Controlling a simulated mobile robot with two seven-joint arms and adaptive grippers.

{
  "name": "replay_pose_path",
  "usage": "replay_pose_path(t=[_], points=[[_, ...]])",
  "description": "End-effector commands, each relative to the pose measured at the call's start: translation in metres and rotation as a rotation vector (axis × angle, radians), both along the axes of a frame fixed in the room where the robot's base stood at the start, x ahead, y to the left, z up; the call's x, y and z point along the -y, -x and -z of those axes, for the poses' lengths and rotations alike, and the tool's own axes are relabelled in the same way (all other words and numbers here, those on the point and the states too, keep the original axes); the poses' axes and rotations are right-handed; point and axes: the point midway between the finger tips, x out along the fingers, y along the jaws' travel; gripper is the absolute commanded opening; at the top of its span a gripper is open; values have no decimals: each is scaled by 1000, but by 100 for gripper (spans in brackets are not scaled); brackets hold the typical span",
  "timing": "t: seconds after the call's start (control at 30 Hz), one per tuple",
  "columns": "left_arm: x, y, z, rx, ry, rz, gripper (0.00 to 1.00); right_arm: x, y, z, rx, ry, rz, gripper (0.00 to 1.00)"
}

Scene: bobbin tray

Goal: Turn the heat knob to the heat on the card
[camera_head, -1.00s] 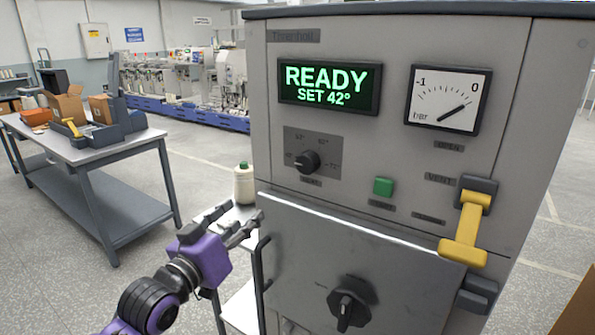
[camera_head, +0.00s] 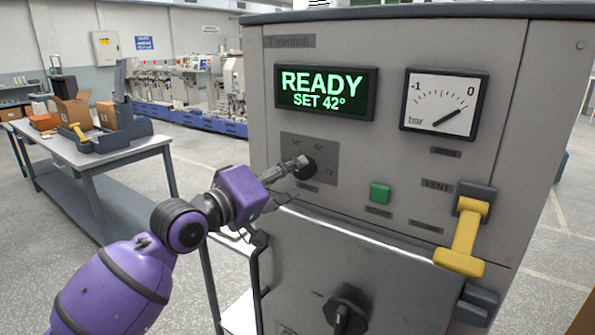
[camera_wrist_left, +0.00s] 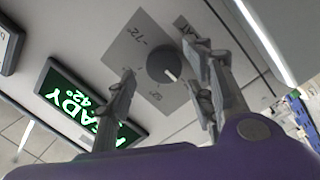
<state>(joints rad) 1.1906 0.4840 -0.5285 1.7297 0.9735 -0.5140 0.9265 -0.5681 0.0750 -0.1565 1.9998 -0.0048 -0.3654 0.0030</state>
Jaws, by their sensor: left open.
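The heat knob (camera_head: 305,168) is a round dark knob on a grey dial plate (camera_head: 325,150) under the lit display (camera_head: 324,92), which reads READY SET 42°. In the left wrist view the knob (camera_wrist_left: 163,62) shows a white pointer mark, and 72 and 52 are legible on its plate (camera_wrist_left: 145,40). My left gripper (camera_head: 288,180) is open at the knob, its fingers apart with the knob between them in the wrist view. Whether they touch it I cannot tell. In the head view it partly covers the plate. No readable heat card shows. My right gripper is not in view.
A green button (camera_head: 380,193), a yellow lever (camera_head: 463,240) and a pressure gauge (camera_head: 445,103) are on the same panel. Below is a door with a black knob (camera_head: 345,310) and a side handle (camera_head: 258,265). A table (camera_head: 130,153) with boxes stands behind left.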

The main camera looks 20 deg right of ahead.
Motion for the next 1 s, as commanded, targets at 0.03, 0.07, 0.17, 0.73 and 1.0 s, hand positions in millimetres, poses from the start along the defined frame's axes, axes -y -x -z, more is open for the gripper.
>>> replay_pose_path(t=[0.03,0.07,0.17,0.73,1.0], points=[[7,-4,-1,1,-1,0,49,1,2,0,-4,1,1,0],[10,-6,-1,0,-1,-1,49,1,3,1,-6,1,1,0],[19,-11,0,1,-1,0,49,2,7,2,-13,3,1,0],[24,-15,0,2,-1,-1,23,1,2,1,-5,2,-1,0],[25,-14,0,7,-5,1,7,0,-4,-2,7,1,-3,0]])
